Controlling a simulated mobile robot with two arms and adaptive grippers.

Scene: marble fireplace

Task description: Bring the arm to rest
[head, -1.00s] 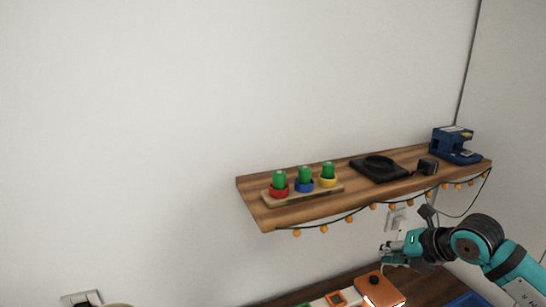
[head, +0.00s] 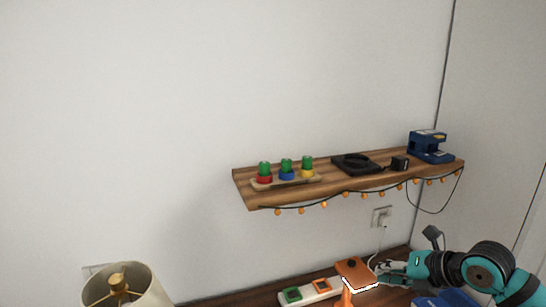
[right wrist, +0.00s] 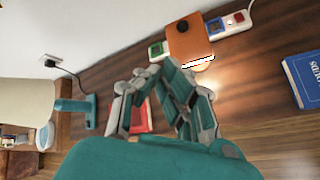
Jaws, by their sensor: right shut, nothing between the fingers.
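My right gripper (head: 388,269) is at the lower right of the head view, low over the wooden desk and just right of an orange block with a bright lit edge (head: 355,272). In the right wrist view the gripper (right wrist: 155,72) has its fingers drawn together with nothing held. The orange block (right wrist: 190,40) lies beyond the fingertips there, with a gap that I cannot measure. My left gripper is not in view.
A wall shelf (head: 330,187) with hanging orange bulbs is above my right arm. A power strip (head: 308,292) lies on the desk. A blue book (right wrist: 303,78) is at right in the wrist view, a lampshade (right wrist: 25,105) at left. A red object (right wrist: 141,117) shows behind the fingers.

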